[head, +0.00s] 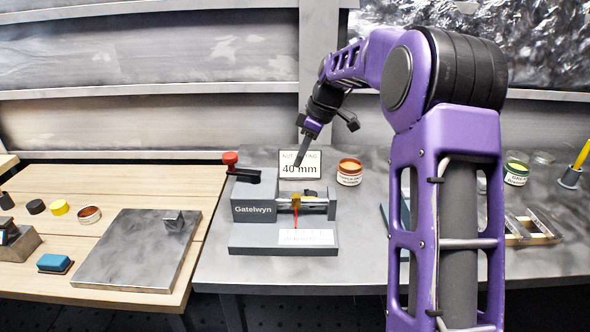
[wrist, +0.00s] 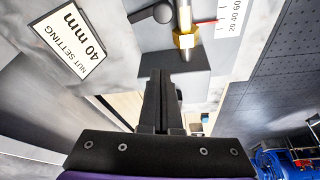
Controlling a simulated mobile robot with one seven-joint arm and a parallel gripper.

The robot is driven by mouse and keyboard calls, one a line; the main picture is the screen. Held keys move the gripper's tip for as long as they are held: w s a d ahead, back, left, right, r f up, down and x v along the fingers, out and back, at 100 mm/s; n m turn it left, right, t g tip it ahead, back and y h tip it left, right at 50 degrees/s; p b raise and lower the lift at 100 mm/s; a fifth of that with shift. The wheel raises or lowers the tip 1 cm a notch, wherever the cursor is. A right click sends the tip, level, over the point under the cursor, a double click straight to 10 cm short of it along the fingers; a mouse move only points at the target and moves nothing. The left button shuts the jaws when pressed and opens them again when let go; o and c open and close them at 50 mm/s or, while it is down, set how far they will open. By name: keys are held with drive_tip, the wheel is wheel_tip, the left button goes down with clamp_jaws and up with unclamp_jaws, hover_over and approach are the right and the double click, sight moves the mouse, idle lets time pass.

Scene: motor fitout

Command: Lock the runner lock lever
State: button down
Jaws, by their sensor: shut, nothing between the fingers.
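The grey Gatelwyn device (head: 254,211) stands on the grey bench. A black lever with a red knob (head: 230,158) lies across the top of its block. A brass nut (head: 296,201) sits on a rod at the block's right side, with a red pointer (head: 296,221) below it. The nut also shows in the wrist view (wrist: 185,40), beside a small black knob (wrist: 163,13). I cannot tell which part is the runner lock lever. My gripper (head: 299,163) is shut and empty, pointing down above the device. Its fingers (wrist: 160,74) appear close together.
A "40 mm" nut setting sign (head: 299,165) stands behind the device. An orange-topped tin (head: 349,172) stands to its right. A metal plate (head: 138,250) and small pots lie on the wooden table at left. A small wooden frame (head: 530,232) lies at right.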

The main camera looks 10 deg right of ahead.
sight(309, 193)
drive_tip(key=x, duration=0.9)
drive_tip(key=d, duration=0.1)
drive_tip(key=s+d, duration=0.1)
drive_tip(key=shift+s+d, duration=0.1)
drive_tip(key=shift+d, duration=0.25)
drive_tip(key=shift+s+d+f, duration=0.1)
drive_tip(key=shift+s+d, duration=0.25)
drive_tip(key=shift+d, duration=0.2)
drive_tip(key=shift+d, duration=0.1)
drive_tip(key=shift+s+d+f+b, duration=0.1)
drive_tip(key=shift+s+d+b, duration=0.1)
drive_tip(key=shift+d+b, duration=0.3)
